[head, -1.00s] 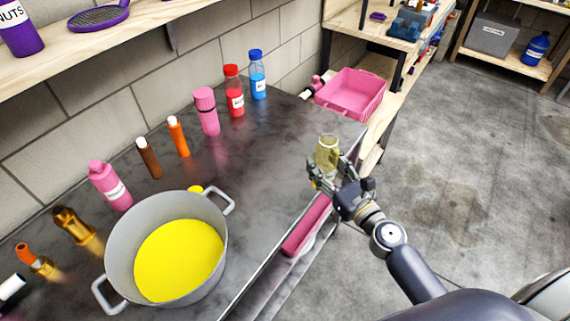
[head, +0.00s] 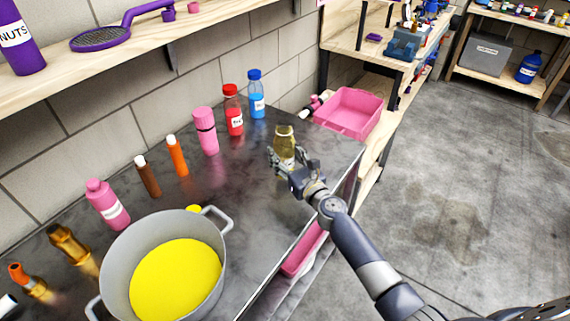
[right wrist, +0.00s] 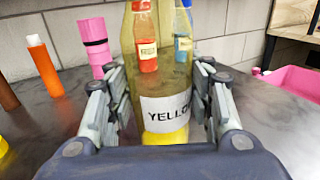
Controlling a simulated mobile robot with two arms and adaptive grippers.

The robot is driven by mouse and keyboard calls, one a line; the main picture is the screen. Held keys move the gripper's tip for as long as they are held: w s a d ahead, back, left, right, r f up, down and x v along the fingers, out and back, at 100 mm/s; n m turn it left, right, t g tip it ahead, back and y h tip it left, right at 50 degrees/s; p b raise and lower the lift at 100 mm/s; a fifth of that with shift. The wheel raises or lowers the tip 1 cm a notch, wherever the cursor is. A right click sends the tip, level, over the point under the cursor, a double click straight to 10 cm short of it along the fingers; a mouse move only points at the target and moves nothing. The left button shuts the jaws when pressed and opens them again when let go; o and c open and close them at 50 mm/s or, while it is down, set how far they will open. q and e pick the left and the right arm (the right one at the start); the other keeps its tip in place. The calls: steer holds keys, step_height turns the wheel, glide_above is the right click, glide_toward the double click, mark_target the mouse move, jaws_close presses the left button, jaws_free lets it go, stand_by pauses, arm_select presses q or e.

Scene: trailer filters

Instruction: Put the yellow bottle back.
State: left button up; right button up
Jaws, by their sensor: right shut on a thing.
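The yellow bottle (head: 285,143) is a see-through yellowish bottle, upright between the fingers of my right gripper (head: 287,163), which is shut on it. In the right wrist view the bottle (right wrist: 165,85) shows a white label reading "YELLO", with a little bright yellow at its bottom. My right gripper (right wrist: 162,105) has a finger on each side of it. The bottle is over the dark metal counter (head: 265,195); I cannot tell whether its base touches. A red bottle (head: 233,110) and a blue bottle (head: 256,95) stand behind it near the wall. My left gripper is not in view.
A grey pot (head: 120,250) of yellow liquid stands at the counter's front left. Pink (head: 206,131), orange (head: 177,156) and brown (head: 148,177) containers line the wall. A pink bin (head: 347,112) sits beyond the counter's right end. The counter around the held bottle is clear.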

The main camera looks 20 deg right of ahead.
mark_target(285, 162)
step_height(285, 162, down, 3)
steer(key=shift+f+b, duration=0.2)
steer(key=shift+b, duration=1.05)
steer(key=shift+r, duration=0.1)
steer(key=shift+s, duration=0.1)
steer(key=o, duration=1.3)
